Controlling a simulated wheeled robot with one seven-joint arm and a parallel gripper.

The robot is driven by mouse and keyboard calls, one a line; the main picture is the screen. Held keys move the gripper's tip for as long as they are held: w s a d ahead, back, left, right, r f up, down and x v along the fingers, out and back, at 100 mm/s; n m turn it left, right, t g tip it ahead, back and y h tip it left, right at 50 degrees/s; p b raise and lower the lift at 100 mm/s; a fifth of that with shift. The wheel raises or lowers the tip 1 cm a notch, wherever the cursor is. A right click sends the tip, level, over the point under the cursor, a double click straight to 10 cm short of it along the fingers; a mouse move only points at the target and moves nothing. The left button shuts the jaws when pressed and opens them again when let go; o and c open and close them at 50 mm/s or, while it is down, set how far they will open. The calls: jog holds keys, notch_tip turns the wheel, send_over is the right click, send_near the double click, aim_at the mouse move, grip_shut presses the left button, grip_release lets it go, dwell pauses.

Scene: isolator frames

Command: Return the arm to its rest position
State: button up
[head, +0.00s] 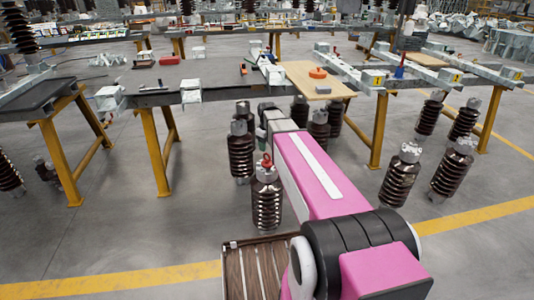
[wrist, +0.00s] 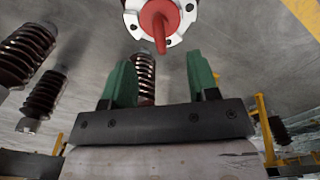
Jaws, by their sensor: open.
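My pink and black arm reaches forward from the bottom right in the head view. My gripper shows in the wrist view (wrist: 155,80), with two green fingers standing apart and nothing between them. A brown ribbed insulator (head: 266,200) with a metal cap and a red lifting ring stands just left of my arm. In the wrist view a red ring on a pale flange (wrist: 158,20) is beyond the fingertips, apart from them. In the head view the gripper is small and mostly hidden by my arm's far end.
A slatted wooden pallet (head: 232,270) lies at the bottom. A dark-topped workbench (head: 200,75) with yellow legs stands ahead, holding a wooden board (head: 320,88) and tools. Several insulators stand on the floor, including one at right (head: 400,177). Open grey floor (head: 120,220) lies left.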

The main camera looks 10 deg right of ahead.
notch_tip(320, 180, up, 3)
jog(key=shift+f, duration=0.2)
jog(key=shift+s, duration=0.25)
jog(key=s+f+m, duration=0.3)
jog(key=s+f, duration=0.1)
jog(key=s, duration=0.6)
jog(key=s+f+m, duration=0.4)
jog(key=s, duration=0.6)
jog(key=shift+s+f, duration=0.4)
jog(key=c, duration=0.3)
jog(key=shift+w, duration=0.1)
